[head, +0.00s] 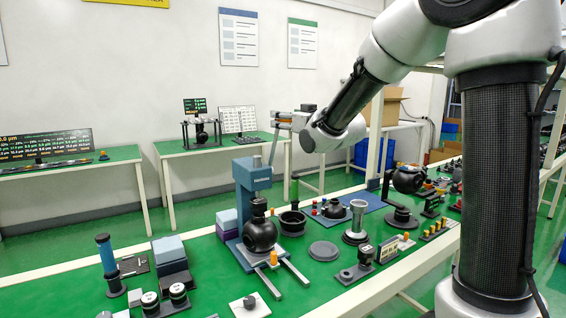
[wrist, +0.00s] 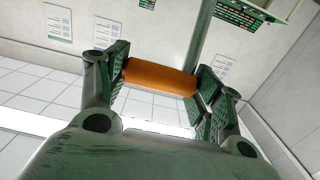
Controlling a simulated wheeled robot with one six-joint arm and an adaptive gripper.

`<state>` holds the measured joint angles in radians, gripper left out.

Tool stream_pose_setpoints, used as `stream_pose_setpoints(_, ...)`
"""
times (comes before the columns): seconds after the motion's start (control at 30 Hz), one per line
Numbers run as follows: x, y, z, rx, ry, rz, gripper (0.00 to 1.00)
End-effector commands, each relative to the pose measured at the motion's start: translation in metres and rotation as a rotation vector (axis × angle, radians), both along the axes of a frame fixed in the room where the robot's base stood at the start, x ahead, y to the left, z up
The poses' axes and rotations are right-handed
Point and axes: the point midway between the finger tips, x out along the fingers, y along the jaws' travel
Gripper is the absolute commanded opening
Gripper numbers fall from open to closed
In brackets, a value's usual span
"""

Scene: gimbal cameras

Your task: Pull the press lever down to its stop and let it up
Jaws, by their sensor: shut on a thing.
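The blue press (head: 251,172) stands on the green bench, with a round black part (head: 260,234) beneath its ram. Its grey lever (head: 274,148) rises steeply from the press head toward my gripper (head: 286,118), high above the bench. In the wrist view, the orange lever grip (wrist: 160,77) lies between the two finger pads of my gripper, which is shut on it. The grip's ends meet the pads.
Blue and purple blocks (head: 227,221) stand left of the press. A black bowl (head: 292,222), a grey disc (head: 323,249) and a clear cylinder (head: 357,217) stand to its right. Rails (head: 292,270) stick out at its front. The air around the lever looks clear.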

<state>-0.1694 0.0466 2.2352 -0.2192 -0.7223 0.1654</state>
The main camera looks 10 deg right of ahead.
Motion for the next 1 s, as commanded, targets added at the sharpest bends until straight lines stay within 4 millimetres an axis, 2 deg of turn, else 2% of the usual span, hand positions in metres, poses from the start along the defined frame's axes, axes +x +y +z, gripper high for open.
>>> stream_pose_setpoints(0.03, 0.001, 0.0, 0.005, 0.003, -0.01, 0.0, 0.37)
stream_pose_setpoints(0.33, 0.003, 0.001, 0.005, 0.003, -0.01, 0.0, 0.37)
stream_pose_setpoints(0.67, 0.025, 0.008, 0.013, 0.003, -0.009, 0.0, 0.37)
stream_pose_setpoints(0.9, 0.027, 0.008, 0.014, 0.003, -0.009, -0.001, 0.37)
stream_pose_setpoints(0.93, 0.027, 0.008, 0.014, 0.003, -0.009, -0.001, 0.71)
stream_pose_setpoints(1.0, 0.027, 0.008, 0.013, 0.002, -0.008, -0.001, 0.84)
